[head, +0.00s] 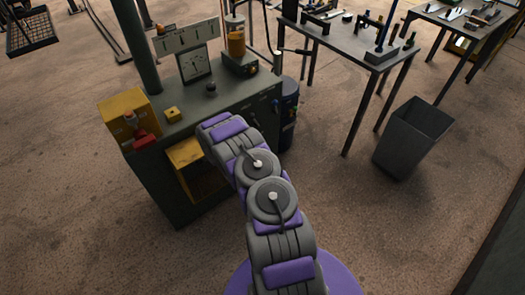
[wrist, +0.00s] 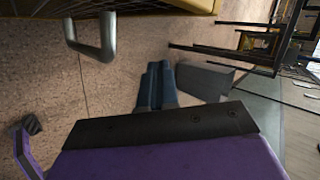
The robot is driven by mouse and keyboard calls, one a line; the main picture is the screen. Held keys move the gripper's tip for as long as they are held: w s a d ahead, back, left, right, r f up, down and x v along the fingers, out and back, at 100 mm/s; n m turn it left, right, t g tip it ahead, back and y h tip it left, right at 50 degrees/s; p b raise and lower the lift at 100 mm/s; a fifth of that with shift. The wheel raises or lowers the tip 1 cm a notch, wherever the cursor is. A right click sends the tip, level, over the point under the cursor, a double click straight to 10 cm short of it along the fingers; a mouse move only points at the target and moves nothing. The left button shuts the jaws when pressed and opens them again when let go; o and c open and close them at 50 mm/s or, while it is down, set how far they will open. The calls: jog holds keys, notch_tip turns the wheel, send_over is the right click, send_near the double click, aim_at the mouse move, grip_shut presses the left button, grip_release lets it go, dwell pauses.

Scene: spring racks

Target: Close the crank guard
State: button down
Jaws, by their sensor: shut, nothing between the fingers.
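A yellow panel (wrist: 150,6) with a dark mesh-like face and a U-shaped metal handle (wrist: 95,45) shows along the top of the wrist view; it may be the crank guard. In the head view, a yellow frame or door (head: 186,153) is at the front of the green cabinet, partly behind my arm. A yellow box (head: 124,110) with a red part (head: 144,139) sits at the cabinet's left end. I cannot tell which yellow piece the handle belongs to. My gripper (wrist: 160,125) is shut and empty, apart from the handle. Its tip is hidden in the head view.
A grey bin (head: 412,137) and a work table (head: 350,45) are further right. The brown floor in front is clear.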

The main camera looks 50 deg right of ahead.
jog(key=s+a+r+m+g+h+p, duration=0.1)
jog(key=s+r+m, duration=0.55)
jog(key=r, duration=0.55)
jog(key=s+a+r+m+g+h, duration=0.15)
jog(key=s+r+m, duration=0.45)
jog(key=r, duration=0.7)
jog(key=s+a+r+m+g+p, duration=0.15)
jog(key=s+r+m, duration=0.25)
jog(key=r+m, duration=0.55)
jog(key=s+a+r+m+y, duration=0.3)
jog(key=s+a, duration=0.4)
jog(key=a, duration=0.5)
jog(key=s+a+r+m+y, duration=0.2)
jog(key=s+a+m+y, duration=0.3)
jog(key=s+a+m, duration=0.3)
jog(key=s+a+r+m+y, duration=0.3)
jog(key=s+a, duration=0.5)
jog(key=a, duration=0.8)
jog(key=m+y, duration=0.1)
jog(key=m, duration=0.1)
jog(key=shift+r+m+b, duration=0.3)
jog(key=shift+r+b, duration=0.05)
